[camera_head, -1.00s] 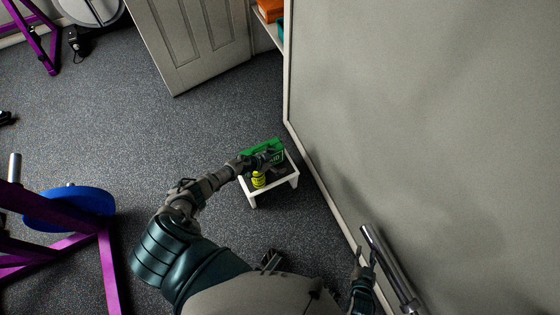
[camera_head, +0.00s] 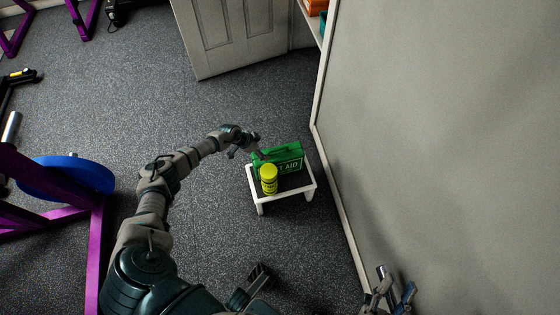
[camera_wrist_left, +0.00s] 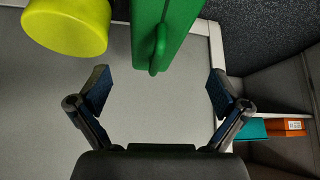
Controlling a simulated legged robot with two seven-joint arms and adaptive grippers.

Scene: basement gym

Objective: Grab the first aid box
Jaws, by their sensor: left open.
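The green first aid box (camera_head: 284,158) stands on a small white stool (camera_head: 309,184) in the head view. A yellow canister (camera_head: 269,179) stands on the stool in front of the box. My left gripper (camera_head: 249,147) is at the box's left end. In the left wrist view the gripper (camera_wrist_left: 156,92) is open, its fingers wide apart, with the green box (camera_wrist_left: 170,30) and its handle just ahead between them, not gripped. The yellow canister (camera_wrist_left: 65,25) is at upper left there. My right gripper (camera_head: 388,294) is at the lower right, away from the stool; its fingers look apart and empty.
A grey wall (camera_head: 440,130) rises close to the right of the stool. A purple rack (camera_head: 98,240) with a blue plate (camera_head: 66,177) stands at left. A door (camera_head: 235,35) and a shelf are behind. The floor left of the stool is clear.

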